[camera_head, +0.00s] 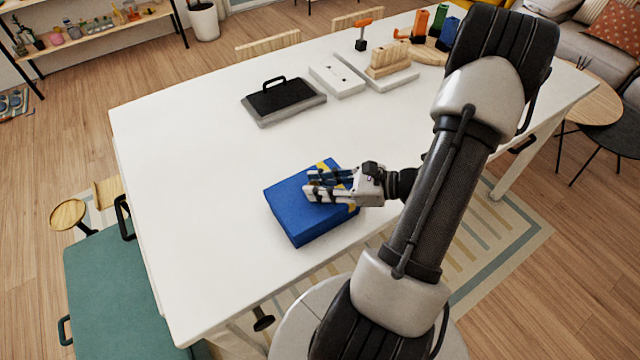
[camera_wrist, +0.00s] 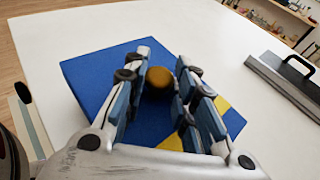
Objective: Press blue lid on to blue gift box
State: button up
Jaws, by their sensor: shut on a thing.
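The blue lid (camera_head: 288,196) has a yellow ribbon stripe and lies flat on the blue gift box (camera_head: 325,226), near the table's front edge. I cannot tell whether the lid is fully seated, as lid and box look like one blue block. My gripper (camera_head: 313,186) reaches in from the right, low over the lid. In the wrist view, my gripper (camera_wrist: 167,68) has its fingers on both sides of a round golden knob (camera_wrist: 158,83) over the blue lid (camera_wrist: 95,75) and is shut on it. The fingers hide part of the lid and ribbon.
The white table (camera_head: 190,180) is clear left of the box. Behind stand a grey-black tray with a handle (camera_head: 283,98), a white panel (camera_head: 337,78) and a wooden block rack (camera_head: 390,60). A green case (camera_head: 125,290) is at the lower left.

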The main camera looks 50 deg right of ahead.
jog(key=shift+f, duration=0.4)
jog(key=o, duration=1.1)
jog(key=shift+o, duration=0.2)
jog(key=v, duration=1.2)
jog(key=shift+a+r, duration=0.1)
